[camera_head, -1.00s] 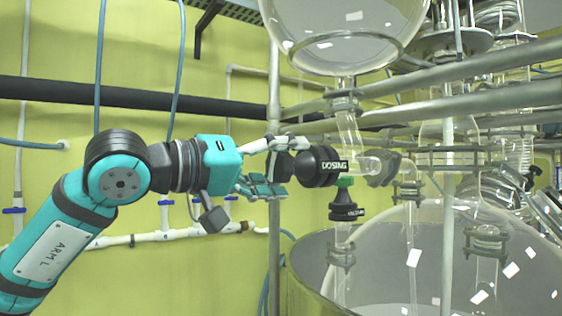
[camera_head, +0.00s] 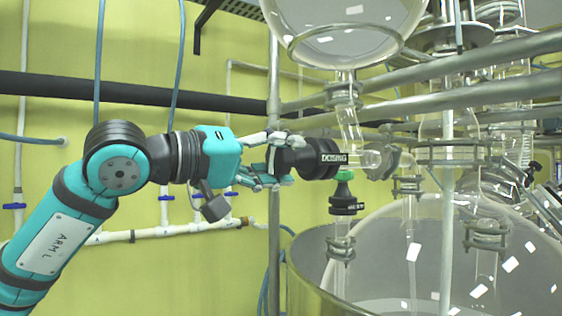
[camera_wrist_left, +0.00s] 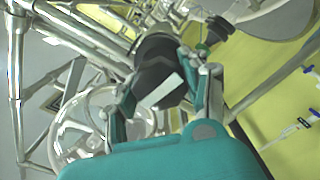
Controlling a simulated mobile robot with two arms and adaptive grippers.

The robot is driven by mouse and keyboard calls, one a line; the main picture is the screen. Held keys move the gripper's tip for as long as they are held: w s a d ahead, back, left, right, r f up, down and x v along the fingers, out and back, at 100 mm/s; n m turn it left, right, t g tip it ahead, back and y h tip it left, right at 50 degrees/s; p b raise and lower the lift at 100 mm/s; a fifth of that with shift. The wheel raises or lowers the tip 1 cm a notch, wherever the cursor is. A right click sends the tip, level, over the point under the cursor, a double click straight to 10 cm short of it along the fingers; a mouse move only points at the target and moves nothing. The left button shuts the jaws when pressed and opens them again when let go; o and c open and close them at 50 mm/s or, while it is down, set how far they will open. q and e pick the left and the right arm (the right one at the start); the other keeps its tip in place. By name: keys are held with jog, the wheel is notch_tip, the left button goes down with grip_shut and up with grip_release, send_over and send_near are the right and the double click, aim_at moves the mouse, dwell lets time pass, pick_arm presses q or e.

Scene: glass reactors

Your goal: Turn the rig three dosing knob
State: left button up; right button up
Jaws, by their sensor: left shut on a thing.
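The black dosing knob (camera_head: 318,158) carries white "DOSING" lettering and sits on the glass valve at the middle of the head view. My left gripper (camera_head: 284,160) reaches it from the left and is shut on its near end. In the left wrist view the knob (camera_wrist_left: 158,70) lies between the two fingers of the gripper (camera_wrist_left: 165,95), with a white mark facing the camera. My right gripper is in neither view.
A second, smaller black knob with a green collar (camera_head: 345,195) stands just below the dosing knob. A round glass vessel (camera_head: 345,25) hangs above, and a large vessel (camera_head: 330,295) stands below. Metal rails (camera_head: 450,103) run behind. A yellow wall is at the left.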

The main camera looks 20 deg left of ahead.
pick_arm(q)
jog(key=n, duration=0.1)
jog(key=n+b, duration=0.2)
jog(key=n, duration=0.1)
jog(key=shift+f, duration=0.25)
jog(key=n+b, duration=0.2)
jog(key=n, duration=0.3)
jog(key=n+b, duration=0.2)
jog(key=n, duration=0.3)
jog(key=n+b, duration=0.1)
jog(key=n, duration=0.4)
jog(key=shift+b, duration=0.3)
jog(key=n+b, duration=0.1)
jog(key=n, duration=0.4)
jog(key=shift+d, duration=0.1)
jog(key=n+b, duration=0.2)
jog(key=n, duration=0.3)
jog(key=n+b, duration=0.2)
jog(key=n, duration=0.3)
jog(key=n+b, duration=0.1)
jog(key=n, duration=0.3)
jog(key=shift+r+n+b, duration=0.1)
jog(key=shift+n+b, duration=0.2)
jog(key=shift+n, duration=0.1)
